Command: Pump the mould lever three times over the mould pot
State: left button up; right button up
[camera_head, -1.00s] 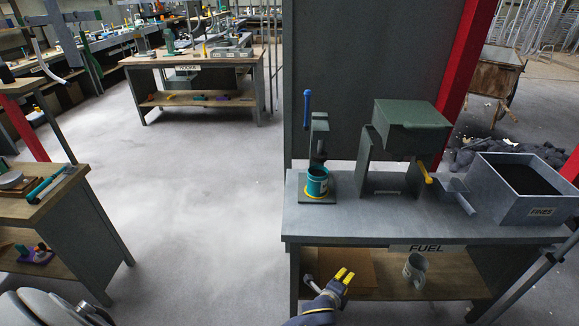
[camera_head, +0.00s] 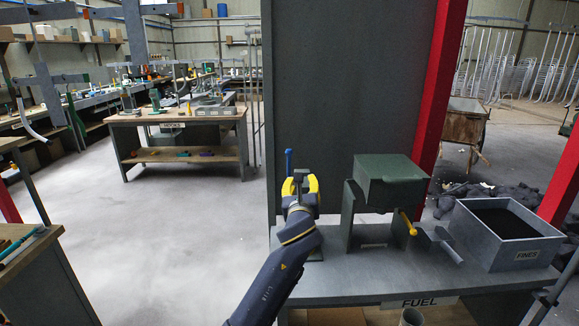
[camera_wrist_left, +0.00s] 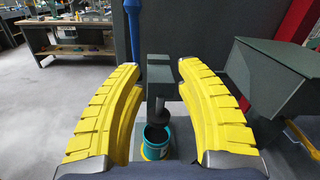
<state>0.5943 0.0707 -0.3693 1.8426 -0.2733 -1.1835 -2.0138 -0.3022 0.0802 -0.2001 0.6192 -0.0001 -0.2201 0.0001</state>
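The blue mould lever (camera_head: 288,162) stands upright on the mould press (camera_head: 301,174) at the left end of the grey bench. In the left wrist view the lever (camera_wrist_left: 133,20) rises just beyond the left fingertip. The teal mould pot (camera_wrist_left: 157,140) sits under the dark plunger, on a yellow ring; in the head view my arm hides it. My left gripper (camera_head: 300,184) is open and empty in front of the press. Its yellow fingers (camera_wrist_left: 158,68) are spread wide, with the press head visible between them. My right gripper is not in view.
A green hopper (camera_head: 390,180) with a yellow handle (camera_head: 408,223) stands right of the press. A grey FINES bin (camera_head: 510,250) sits at the bench's right end. A dark panel (camera_head: 345,100) rises behind the bench. Open floor (camera_head: 170,230) lies to the left.

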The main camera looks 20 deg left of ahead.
pick_arm(q)
jog(key=m+y, duration=0.1)
jog(key=y, duration=0.1)
send_near(289, 154)
jog(key=w, duration=0.3)
jog(key=shift+a+x, duration=0.2)
jog(key=shift+x, duration=1.8)
jog(key=shift+a+x, duration=0.2)
jog(key=shift+x, duration=1.8)
jog(key=shift+s+r, duration=0.1)
jog(key=shift+s, duration=0.15)
grip_shut()
